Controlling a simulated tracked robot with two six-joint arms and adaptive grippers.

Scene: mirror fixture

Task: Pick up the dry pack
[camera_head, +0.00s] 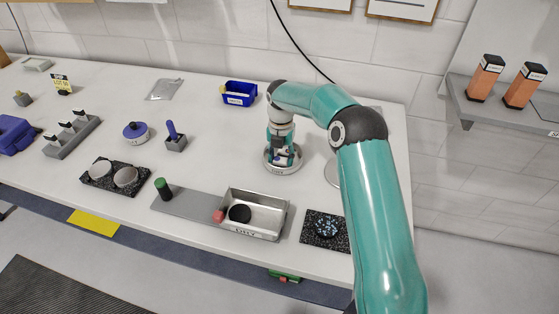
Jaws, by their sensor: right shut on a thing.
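My right gripper (284,155) points down into a round metal dish (283,169) with a label on its front, near the middle of the white bench. It is shut on a small dark thing that its fingers mostly hide; I cannot tell what this is. A metal tray (273,221), whose front label seems to read DRY, stands nearer the bench's front edge. A black round pad (240,213) lies in it, and a small red block (218,216) is at its left end. I cannot tell which thing is the dry pack. My left gripper is not in view.
A dark green cylinder (165,190) stands on a grey plate (190,205) left of the tray. A black speckled mat (311,232) with a dark round piece lies right of it. A blue bin (240,92) stands at the back. The bench is clear between bin and dish.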

